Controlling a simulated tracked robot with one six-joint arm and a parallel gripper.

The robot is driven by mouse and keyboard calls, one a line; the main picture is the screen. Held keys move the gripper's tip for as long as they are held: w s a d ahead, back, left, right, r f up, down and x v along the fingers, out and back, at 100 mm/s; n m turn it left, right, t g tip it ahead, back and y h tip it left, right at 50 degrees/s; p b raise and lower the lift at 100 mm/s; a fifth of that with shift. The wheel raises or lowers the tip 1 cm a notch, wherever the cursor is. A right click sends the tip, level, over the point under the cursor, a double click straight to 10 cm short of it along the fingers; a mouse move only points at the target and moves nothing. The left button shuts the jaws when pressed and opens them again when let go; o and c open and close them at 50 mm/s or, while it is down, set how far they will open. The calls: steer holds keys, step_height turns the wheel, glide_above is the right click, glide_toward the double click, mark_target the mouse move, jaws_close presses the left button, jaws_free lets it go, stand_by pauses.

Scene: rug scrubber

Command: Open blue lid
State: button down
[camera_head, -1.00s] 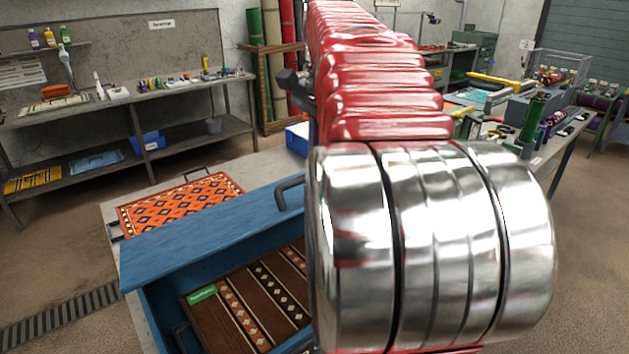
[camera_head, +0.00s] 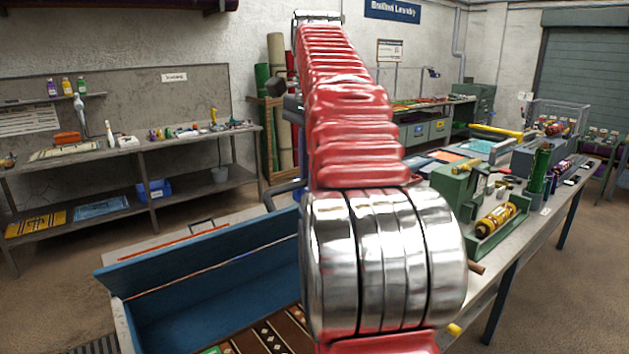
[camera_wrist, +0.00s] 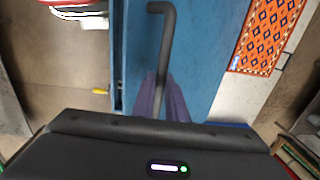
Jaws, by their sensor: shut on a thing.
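The blue lid (camera_head: 195,245) stands raised above the blue box in the head view, its inner face turned toward me. Its dark bar handle (camera_head: 284,188) shows at its upper right edge, partly behind my arm. In the wrist view the purple fingers of my gripper (camera_wrist: 163,98) are shut on the dark handle (camera_wrist: 166,45), with the blue lid surface (camera_wrist: 205,50) beside and under it. Brown patterned rugs (camera_head: 270,338) lie inside the open box. My arm hides my gripper and the box's right part in the head view.
An orange patterned rug (camera_wrist: 268,35) lies on the pale surface beyond the lid. A workbench with a green machine (camera_head: 462,192) and a yellow roller stands at right. Shelving (camera_head: 150,140) lines the left wall. Open floor lies at left.

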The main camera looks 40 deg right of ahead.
steer(key=shift+w+f, duration=0.35)
steer(key=c, duration=2)
jaws_free()
steer(key=shift+w, duration=0.15)
steer(key=shift+o, duration=1.2)
steer(key=shift+r, duration=0.15)
steer(key=shift+s, duration=0.2)
steer(key=shift+s, duration=0.15)
